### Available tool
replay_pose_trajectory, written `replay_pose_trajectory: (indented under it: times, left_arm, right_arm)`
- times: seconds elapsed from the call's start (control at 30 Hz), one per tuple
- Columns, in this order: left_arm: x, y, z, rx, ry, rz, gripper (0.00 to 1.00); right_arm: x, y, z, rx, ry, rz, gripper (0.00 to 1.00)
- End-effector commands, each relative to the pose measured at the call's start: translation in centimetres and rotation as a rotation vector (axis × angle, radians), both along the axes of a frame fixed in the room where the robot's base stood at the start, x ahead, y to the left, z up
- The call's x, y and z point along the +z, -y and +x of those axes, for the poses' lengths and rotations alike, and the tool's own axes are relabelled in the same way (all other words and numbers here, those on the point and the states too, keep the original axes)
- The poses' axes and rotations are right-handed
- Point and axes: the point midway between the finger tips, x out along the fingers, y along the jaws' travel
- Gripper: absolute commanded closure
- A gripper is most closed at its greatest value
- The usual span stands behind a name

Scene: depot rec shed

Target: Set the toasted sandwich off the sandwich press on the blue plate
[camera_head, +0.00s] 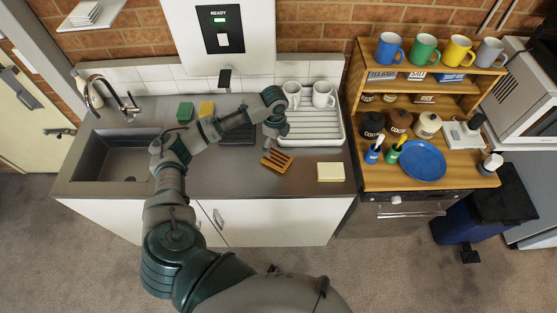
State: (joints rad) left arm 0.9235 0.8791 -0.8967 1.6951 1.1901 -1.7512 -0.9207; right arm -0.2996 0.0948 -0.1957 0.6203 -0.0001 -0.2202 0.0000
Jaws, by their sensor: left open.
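A blue plate (422,160) lies flat and empty on the wooden unit at the right. A small orange-brown slab with dark stripes (276,160) lies on the grey counter; I cannot tell whether it is the toasted sandwich or a slatted rack. A dark flat item (238,138) is partly hidden behind my left forearm; I cannot tell whether it is the sandwich press. My left gripper (273,133) is open and appears empty, at the left end of the dish rack, just above the striped slab in the picture. My right gripper is not in view.
A cream block (330,172) lies on the front counter. Cups with brushes (373,153) and lidded jars (428,125) stand beside the plate. The sink (115,160) is at the left.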

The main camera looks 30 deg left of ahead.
Motion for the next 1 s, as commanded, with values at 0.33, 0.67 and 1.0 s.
replay_pose_trajectory:
  times: [0.33,0.67,1.0]
  left_arm:
    - [-5.1,0.2,0.0,0.001,0.001,0.002,0.00]
    - [-9.3,1.2,0.5,0.000,-0.001,0.004,0.00]
    - [-10.5,0.7,0.5,0.001,0.002,0.001,0.00]
  right_arm:
    - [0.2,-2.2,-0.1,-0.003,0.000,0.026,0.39]
    - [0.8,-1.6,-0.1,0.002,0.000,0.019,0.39]
    - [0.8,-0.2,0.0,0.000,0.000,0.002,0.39]
